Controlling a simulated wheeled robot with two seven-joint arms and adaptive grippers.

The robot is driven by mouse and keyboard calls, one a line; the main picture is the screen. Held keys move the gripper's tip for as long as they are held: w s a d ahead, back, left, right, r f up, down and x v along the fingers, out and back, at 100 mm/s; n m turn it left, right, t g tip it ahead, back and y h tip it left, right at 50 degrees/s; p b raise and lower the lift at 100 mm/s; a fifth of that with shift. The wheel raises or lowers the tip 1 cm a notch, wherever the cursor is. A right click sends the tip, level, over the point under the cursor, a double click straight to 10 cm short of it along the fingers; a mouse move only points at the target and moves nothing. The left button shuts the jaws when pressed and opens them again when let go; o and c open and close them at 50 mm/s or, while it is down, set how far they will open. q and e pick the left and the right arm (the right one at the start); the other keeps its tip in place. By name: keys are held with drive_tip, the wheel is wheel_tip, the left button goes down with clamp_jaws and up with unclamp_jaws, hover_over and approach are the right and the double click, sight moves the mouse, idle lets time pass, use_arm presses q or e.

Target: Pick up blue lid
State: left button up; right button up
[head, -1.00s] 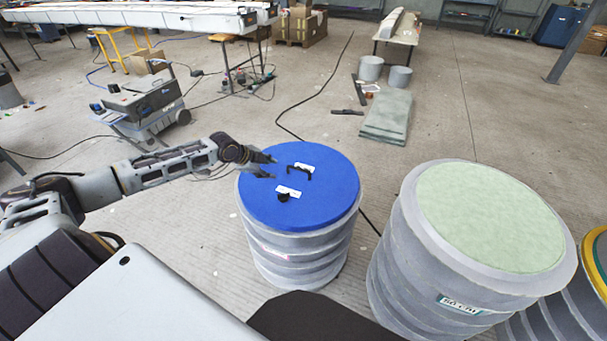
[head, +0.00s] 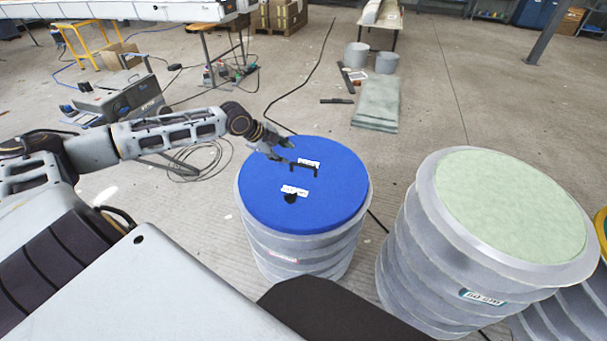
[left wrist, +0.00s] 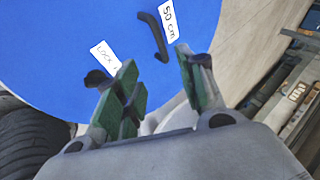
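The blue lid (head: 265,205) lies flat on top of a grey ribbed drum (head: 300,255) in the head view. It has a black handle (head: 303,168), a black knob (head: 290,198) and two white labels. My left gripper (head: 287,150) is at the lid's far left part, just left of the handle, and holds nothing. In the left wrist view the blue lid (left wrist: 60,50) fills the upper left. My left gripper's green-padded fingers (left wrist: 160,85) are apart, with the handle (left wrist: 152,32) just beyond them. The right gripper is not in view.
A second ribbed drum with a pale green top (head: 510,205) stands to the right, with part of another at the right edge. A grey wheeled machine (head: 118,98) and a coiled cable (head: 195,160) are behind my left arm. Grey slabs (head: 377,104) lie on the floor farther back.

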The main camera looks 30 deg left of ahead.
use_arm(q)
drive_tip(key=shift+w+f, duration=0.1)
drive_tip(key=shift+f, duration=0.05)
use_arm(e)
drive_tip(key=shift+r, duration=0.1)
use_arm(q)
drive_tip(key=b, duration=0.2)
approach(303, 166)
drive_tip(key=shift+x, duration=2)
drive_tip(key=shift+w+f, duration=0.1)
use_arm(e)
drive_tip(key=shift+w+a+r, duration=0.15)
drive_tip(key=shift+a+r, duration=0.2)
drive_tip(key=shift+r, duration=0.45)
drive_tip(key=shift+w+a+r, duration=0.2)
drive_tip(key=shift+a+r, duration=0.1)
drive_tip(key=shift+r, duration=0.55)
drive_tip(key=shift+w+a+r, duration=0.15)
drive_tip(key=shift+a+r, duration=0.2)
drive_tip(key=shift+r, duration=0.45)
use_arm(q)
drive_tip(key=shift+w+f, duration=0.1)
